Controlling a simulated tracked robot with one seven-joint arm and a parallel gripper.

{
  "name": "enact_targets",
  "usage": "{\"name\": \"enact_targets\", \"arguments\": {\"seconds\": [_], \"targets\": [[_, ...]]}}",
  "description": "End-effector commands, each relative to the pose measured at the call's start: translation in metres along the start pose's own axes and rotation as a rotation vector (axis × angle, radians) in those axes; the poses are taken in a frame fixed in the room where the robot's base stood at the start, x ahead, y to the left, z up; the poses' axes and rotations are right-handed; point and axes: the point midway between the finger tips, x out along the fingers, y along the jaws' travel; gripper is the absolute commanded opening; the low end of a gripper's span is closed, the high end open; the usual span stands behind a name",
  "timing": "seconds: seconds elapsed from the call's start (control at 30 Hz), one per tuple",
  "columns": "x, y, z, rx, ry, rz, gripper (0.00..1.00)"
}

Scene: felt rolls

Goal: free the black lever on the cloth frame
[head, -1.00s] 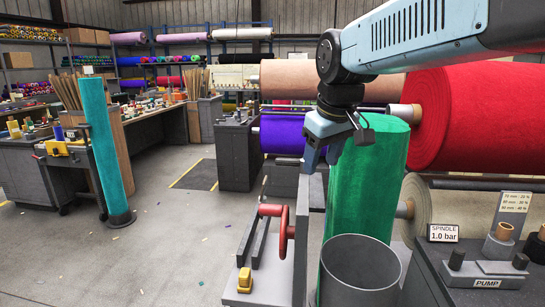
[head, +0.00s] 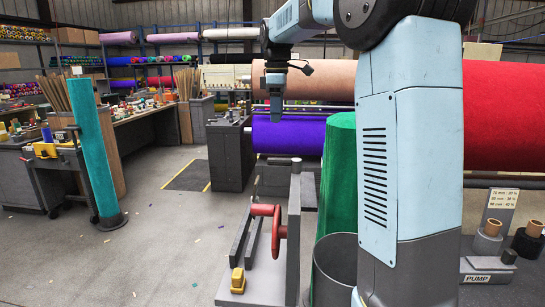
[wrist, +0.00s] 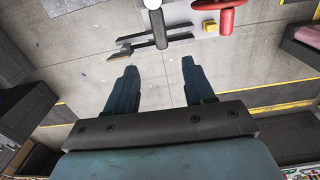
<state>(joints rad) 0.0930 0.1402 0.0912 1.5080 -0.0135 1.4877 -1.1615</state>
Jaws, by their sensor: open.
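The cloth frame (head: 293,240) is a grey stand with an upright panel, a red handwheel (head: 279,238) and a yellow block (head: 237,281). Two long dark bars (head: 241,238) slant along its left side. I cannot tell for sure which dark part is the black lever. In the wrist view a dark post (wrist: 160,30) with a pale cap and thin dark bars (wrist: 135,45) show beyond the fingers. My gripper (head: 275,112) points down above and behind the frame, apart from it. Its fingers (wrist: 155,75) are spread, with only floor between them.
A green roll (head: 337,180) and a grey bin (head: 335,265) stand right of the frame. Purple (head: 290,136), tan (head: 310,85) and red (head: 500,115) rolls hang behind. A teal roll (head: 95,150) stands at left. The floor left of the frame is clear.

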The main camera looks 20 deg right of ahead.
Motion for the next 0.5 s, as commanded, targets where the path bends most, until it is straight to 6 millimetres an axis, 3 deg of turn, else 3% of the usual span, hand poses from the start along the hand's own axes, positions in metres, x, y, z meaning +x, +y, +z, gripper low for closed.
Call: {"name": "enact_targets", "arguments": {"seconds": [0.23, 0.5], "targets": [[0.015, 0.005, -0.002, -0.018, -0.002, -0.008, 0.53], [0.06, 0.004, -0.001, -0.018, -0.003, -0.009, 0.53]]}}
